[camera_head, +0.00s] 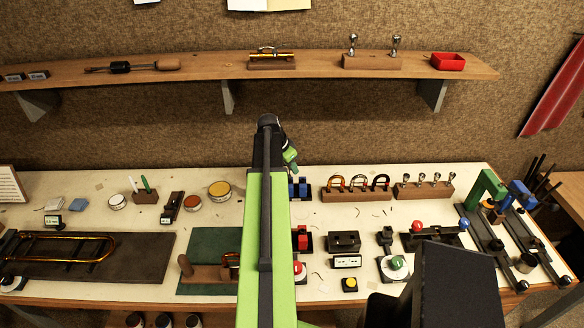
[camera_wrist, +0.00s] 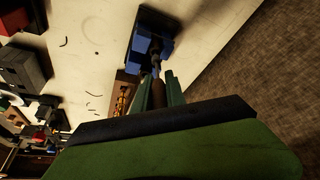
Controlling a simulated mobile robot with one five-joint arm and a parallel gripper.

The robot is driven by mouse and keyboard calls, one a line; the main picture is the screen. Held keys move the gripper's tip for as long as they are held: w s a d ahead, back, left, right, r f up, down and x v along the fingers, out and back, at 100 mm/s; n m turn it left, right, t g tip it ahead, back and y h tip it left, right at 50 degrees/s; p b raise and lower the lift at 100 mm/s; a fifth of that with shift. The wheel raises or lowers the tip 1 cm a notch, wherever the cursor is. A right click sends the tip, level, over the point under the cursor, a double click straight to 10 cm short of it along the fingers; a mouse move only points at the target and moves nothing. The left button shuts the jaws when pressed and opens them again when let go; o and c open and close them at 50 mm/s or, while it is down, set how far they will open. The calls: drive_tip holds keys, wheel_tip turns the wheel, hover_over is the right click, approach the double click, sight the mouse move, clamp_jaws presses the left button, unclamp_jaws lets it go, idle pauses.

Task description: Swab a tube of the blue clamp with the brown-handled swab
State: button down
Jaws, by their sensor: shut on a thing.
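My gripper (camera_wrist: 157,80) is shut on the brown-handled swab (camera_wrist: 159,94), whose brown handle lies between the green fingers in the wrist view. The swab's thin dark shaft points away from the fingers to the blue clamp (camera_wrist: 140,48). Its tip is at or over the clamp, and I cannot tell whether it is inside a tube. In the head view the blue clamp (camera_head: 303,188) stands on the bench, partly hidden by my arm. My gripper (camera_head: 291,163) shows there just above and behind it; the swab is not clear in that view.
A red clamp (camera_head: 303,238) stands nearer. Round tins (camera_head: 220,189) are to the left. The shelf (camera_head: 200,70) runs above the back of the bench.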

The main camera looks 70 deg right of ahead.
drive_tip(key=shift+f, duration=0.1)
idle(0.3)
drive_tip(key=shift+r+p, duration=2)
drive_tip(key=shift+p, duration=0.05)
drive_tip(key=shift+f, duration=0.15)
drive_tip(key=shift+f+b, duration=2)
drive_tip(key=shift+b, duration=0.15)
drive_tip(key=shift+r, duration=0.1)
drive_tip(key=shift+r+p, duration=2)
drive_tip(key=shift+p, duration=0.1)
